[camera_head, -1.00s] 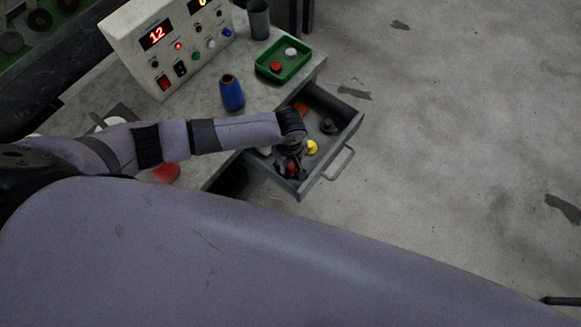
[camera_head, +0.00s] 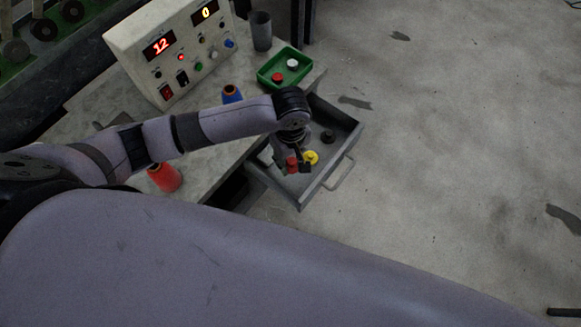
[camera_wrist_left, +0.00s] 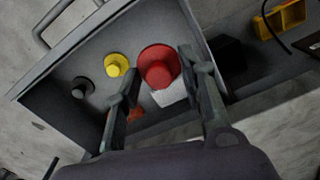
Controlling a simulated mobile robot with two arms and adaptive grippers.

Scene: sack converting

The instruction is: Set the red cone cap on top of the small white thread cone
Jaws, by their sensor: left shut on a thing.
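The red cone cap (camera_head: 291,164) is between the fingers of my left gripper (camera_head: 298,168), over the open drawer. In the left wrist view the red cap (camera_wrist_left: 158,66) shows its wide round rim and raised middle, with the fingers shut on it. A pale white thing (camera_wrist_left: 170,94) shows just below the cap in that view; it is partly covered, and I cannot tell if it is the small white thread cone. The head view shows no clear white cone on the table, where my left arm hides part of the top. My right gripper is out of view.
The open drawer (camera_head: 327,187) also holds a yellow cap (camera_head: 311,157) and a dark cap (camera_head: 328,136). Behind are a green tray (camera_head: 264,79), grey cup (camera_head: 261,31) and control box (camera_head: 130,59).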

